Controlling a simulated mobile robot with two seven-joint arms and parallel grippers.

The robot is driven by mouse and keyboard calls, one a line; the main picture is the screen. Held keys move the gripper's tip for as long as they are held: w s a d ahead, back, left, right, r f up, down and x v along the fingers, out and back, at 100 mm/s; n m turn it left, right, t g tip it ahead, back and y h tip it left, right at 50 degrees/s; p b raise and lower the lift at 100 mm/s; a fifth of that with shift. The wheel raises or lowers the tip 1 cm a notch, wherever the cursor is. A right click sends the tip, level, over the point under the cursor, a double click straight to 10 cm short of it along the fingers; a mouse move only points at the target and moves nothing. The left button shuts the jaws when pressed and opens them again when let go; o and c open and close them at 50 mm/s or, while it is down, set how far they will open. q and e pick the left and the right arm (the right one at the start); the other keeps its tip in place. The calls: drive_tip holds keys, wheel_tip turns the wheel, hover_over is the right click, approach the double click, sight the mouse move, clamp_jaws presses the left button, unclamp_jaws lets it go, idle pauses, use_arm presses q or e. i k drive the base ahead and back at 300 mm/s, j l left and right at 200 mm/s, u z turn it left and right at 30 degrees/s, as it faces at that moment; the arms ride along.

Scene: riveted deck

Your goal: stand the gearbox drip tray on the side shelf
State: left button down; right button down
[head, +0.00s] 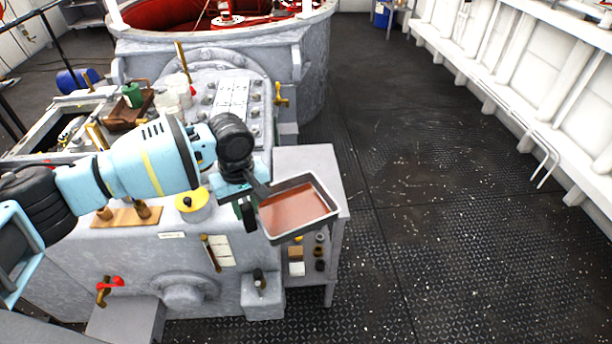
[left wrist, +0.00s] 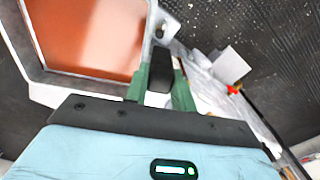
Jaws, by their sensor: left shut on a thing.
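The gearbox drip tray (head: 298,208) is a shallow grey metal pan with a reddish-brown inside. My left gripper (head: 258,203) is shut on its left side; the tray also fills the upper left of the left wrist view (left wrist: 85,38), beside the green fingers (left wrist: 160,85). The tray looks tilted, its inside facing the head camera. The side shelf (head: 306,160) is a grey stand at the right end of the machine. The tray overlaps the front part of its top; the bare rear part shows. I cannot tell whether tray and shelf touch. My right gripper is not in view.
The grey machine (head: 150,255) carries a yellow-lidded pot (head: 194,206), a wooden board (head: 127,217) and several cups near my left arm. Small blocks (head: 296,254) sit on the stand's lower level. The dark deck (head: 450,230) to the right is clear.

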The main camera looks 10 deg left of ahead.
sight(307, 162)
drive_tip(key=i, duration=1)
